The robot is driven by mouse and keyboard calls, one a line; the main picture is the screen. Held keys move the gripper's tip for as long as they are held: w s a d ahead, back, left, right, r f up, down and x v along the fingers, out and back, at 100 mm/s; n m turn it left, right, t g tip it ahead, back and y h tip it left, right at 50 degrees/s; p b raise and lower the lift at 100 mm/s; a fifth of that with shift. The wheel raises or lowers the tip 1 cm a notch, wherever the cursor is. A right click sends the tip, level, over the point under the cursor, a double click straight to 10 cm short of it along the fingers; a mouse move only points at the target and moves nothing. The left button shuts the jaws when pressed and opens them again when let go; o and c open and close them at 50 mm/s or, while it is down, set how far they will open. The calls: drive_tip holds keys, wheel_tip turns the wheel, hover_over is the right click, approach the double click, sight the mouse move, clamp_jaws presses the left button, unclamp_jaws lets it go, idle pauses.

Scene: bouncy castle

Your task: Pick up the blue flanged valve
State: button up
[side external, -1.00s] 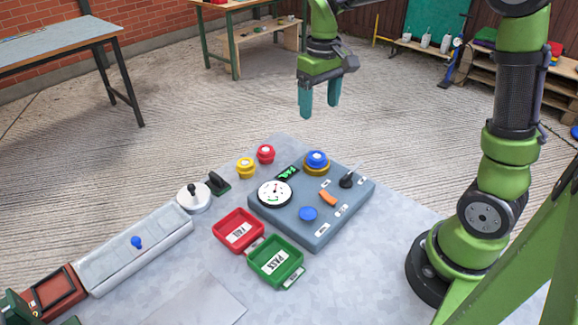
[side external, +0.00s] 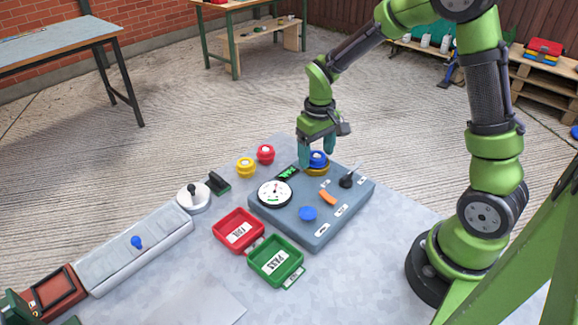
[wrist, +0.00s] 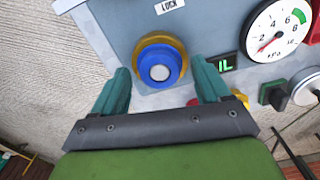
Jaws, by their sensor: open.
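The blue flanged valve (side external: 318,158) sits on a yellow ring at the back corner of the grey-blue test panel (side external: 325,232). In the wrist view the valve (wrist: 159,67) is a round blue body with a pale centre, lying ahead of and between my fingers. My gripper (side external: 317,157) is open, with its teal fingers pointing down around the valve in the side view. In the wrist view the fingers (wrist: 162,82) stand apart, one on each side of it, with gaps visible. Whether the fingers touch the valve cannot be told. The left finger hides part of the valve in the side view.
A yellow valve (side external: 246,168) and a red valve (side external: 266,154) stand left of the panel. The panel carries a gauge (side external: 275,194), a blue knob (side external: 308,213) and a black lever (side external: 347,180). A red tray (side external: 220,232) and green tray (side external: 257,263) lie in front.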

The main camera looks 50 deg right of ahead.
sight(316, 155)
drive_tip(key=c, duration=1)
drive_tip(key=shift+r, duration=0.1)
drive_tip(key=shift+r, duration=0.55)
wheel_tip(316, 155, up, 2)
drive_tip(key=shift+r, duration=0.1)
drive_tip(key=shift+s+a+r, duration=0.3)
drive_tip(key=shift+s+r, duration=0.6)
drive_tip(key=shift+s, duration=1.75)
drive_tip(key=shift+s+a+r, duration=0.35)
drive_tip(key=shift+s+r, duration=0.6)
drive_tip(key=shift+s, duration=1.7)
drive_tip(key=shift+s+a+r, duration=0.3)
drive_tip(key=shift+s+r, duration=0.6)
drive_tip(key=shift+s, duration=1.75)
